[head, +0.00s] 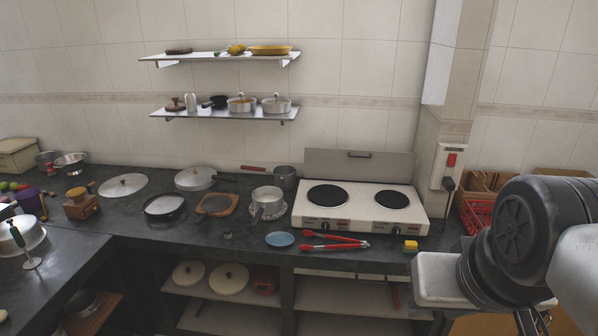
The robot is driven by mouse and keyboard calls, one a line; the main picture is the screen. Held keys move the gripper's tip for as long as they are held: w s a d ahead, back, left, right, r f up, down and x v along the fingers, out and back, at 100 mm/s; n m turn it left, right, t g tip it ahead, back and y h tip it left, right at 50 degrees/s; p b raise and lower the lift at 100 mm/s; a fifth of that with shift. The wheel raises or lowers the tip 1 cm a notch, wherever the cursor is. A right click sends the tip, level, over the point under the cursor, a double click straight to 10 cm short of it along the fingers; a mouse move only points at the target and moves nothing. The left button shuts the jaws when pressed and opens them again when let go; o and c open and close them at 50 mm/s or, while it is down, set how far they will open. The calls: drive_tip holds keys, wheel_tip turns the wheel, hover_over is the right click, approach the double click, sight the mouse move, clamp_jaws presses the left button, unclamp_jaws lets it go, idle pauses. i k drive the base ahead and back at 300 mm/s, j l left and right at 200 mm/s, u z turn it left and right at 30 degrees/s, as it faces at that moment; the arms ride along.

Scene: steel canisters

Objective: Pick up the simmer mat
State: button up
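I cannot tell for certain which thing is the simmer mat. A flat, round, dark-rimmed piece with a grey middle (164,206) lies on the dark counter left of centre. Just right of it lies a brown, wood-coloured flat piece with a dark middle (216,205) and a short handle. A pale, lacy-edged shape shows under and around the saucepan (267,196), too small to make out. My arm fills the right edge, well to the right of all these. My gripper's fingertips do not show.
A white two-plate cooker (361,213) stands right of the saucepan. Red tongs (334,242), a blue dish (280,239) and a yellow sponge (410,245) lie along the counter's front. Lids and pots crowd the back. Two wall shelves (224,113) hang above.

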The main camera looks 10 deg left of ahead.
sight(216, 203)
drive_tip(key=i+j, duration=0.2)
drive_tip(key=j, duration=0.25)
drive_tip(key=i+j, duration=0.25)
drive_tip(key=j, duration=0.2)
drive_tip(key=i+j, duration=0.2)
drive_tip(key=j, duration=0.2)
drive_tip(key=i+j, duration=0.2)
drive_tip(key=j, duration=0.25)
drive_tip(key=i+j, duration=0.2)
drive_tip(key=j, duration=0.25)
drive_tip(key=i+j, duration=0.25)
drive_tip(key=j, duration=0.2)
drive_tip(key=i+j, duration=0.2)
drive_tip(key=j, duration=0.2)
drive_tip(key=i+j, duration=0.2)
drive_tip(key=j, duration=0.25)
